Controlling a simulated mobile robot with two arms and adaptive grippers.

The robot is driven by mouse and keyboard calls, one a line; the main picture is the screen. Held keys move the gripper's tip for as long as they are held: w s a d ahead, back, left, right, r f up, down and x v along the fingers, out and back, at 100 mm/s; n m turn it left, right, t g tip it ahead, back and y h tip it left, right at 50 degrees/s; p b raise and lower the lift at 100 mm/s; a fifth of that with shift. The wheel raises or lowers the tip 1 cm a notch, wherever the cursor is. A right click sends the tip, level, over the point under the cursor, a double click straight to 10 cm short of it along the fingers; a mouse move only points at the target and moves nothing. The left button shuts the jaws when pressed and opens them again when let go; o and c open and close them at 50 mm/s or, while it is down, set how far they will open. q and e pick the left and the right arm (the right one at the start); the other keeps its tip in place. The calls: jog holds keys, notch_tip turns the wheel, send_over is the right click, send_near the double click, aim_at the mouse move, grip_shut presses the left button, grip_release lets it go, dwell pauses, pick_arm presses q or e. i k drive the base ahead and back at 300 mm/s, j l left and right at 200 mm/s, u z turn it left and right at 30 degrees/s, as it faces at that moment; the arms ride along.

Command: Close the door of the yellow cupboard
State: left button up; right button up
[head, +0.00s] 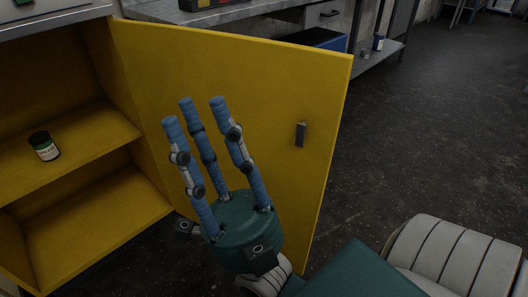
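The yellow cupboard (52,155) stands at the left with its inside and shelves in view. Its yellow door (265,85) stands open, hinged at the cupboard's right side and reaching out to the right. A small grey handle (301,134) is on the door near its free edge. My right gripper (202,108) has three blue fingers spread apart and empty, pointing up in front of the door, left of the handle. I cannot tell whether it touches the door. My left gripper is not in view.
A small dark jar (44,146) stands on the cupboard's shelf. Behind the door is a grey workbench (250,14) with a drawer and a blue bin (318,38). A lower shelf (372,57) holds small items. Dark floor (440,130) at the right is clear.

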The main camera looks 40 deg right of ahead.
aim_at(267, 87)
jog(key=k+l+u, duration=0.2)
jog(key=l, duration=0.3)
jog(key=k+l+u, duration=0.2)
jog(key=l, duration=0.3)
jog(key=k+l+u, duration=0.15)
jog(key=l, duration=0.3)
jog(key=k+l+u, duration=0.2)
jog(key=l, duration=0.25)
jog(key=l+u, duration=0.4)
jog(key=l, duration=1.3)
jog(key=i+l, duration=0.05)
jog(key=i, duration=0.05)
